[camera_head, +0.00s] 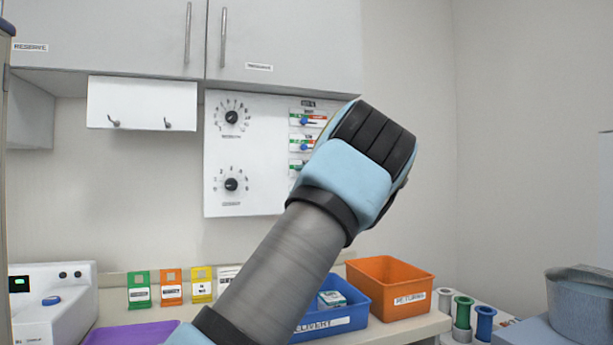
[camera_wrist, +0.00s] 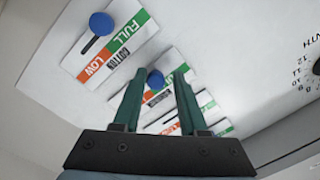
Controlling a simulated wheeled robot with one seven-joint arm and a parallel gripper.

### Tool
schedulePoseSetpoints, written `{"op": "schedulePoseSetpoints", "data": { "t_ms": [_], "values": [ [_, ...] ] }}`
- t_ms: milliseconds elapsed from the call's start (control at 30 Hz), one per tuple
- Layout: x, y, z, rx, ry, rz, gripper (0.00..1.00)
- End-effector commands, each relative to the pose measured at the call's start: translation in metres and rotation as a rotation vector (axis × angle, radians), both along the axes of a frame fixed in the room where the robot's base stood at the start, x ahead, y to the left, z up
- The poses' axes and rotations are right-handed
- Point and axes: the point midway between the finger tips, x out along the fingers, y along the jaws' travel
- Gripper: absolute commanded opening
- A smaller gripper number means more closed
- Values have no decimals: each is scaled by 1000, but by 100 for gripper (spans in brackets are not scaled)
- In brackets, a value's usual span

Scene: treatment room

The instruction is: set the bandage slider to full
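A white panel (camera_head: 250,186) on the wall carries a column of sliders with blue knobs and red, white and green strips. In the wrist view, one slider (camera_wrist: 112,45) shows the words FULL on green and LOW on orange. A second slider's blue knob (camera_wrist: 155,77) shows between the fingertips of my gripper (camera_wrist: 160,79). The gripper is open, with its two green fingers apart; I cannot tell whether they touch the knob. More strips (camera_wrist: 190,115) lie partly behind the fingers. I cannot read which slider is the bandage one. In the head view my wrist hides the fingers and lower sliders.
Two dials (camera_head: 231,117) (camera_head: 231,184) sit left of the sliders on the panel. Grey cabinets (camera_head: 285,40) hang above. Below, the counter holds a blue bin (camera_head: 352,309), an orange bin (camera_head: 390,287) and coloured cards (camera_head: 171,286). The wall right of the panel is bare.

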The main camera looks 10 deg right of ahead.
Motion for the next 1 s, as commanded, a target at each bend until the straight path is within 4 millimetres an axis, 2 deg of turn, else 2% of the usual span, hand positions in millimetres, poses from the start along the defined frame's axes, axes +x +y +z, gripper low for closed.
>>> {"op": "schedulePoseSetpoints", "data": {
  "t_ms": [33,133,467,567,800,1000],
  "values": [
    [0,0,0,0,0,-1,48],
    [0,-1,0,0,0,-3,58],
    [-5,-4,-1,-1,-1,-6,58],
    [-16,-7,-2,-3,-2,-8,58],
    [-62,-15,-5,-3,0,-9,58],
    [-92,-20,-3,-2,0,-7,58]
  ]
}}
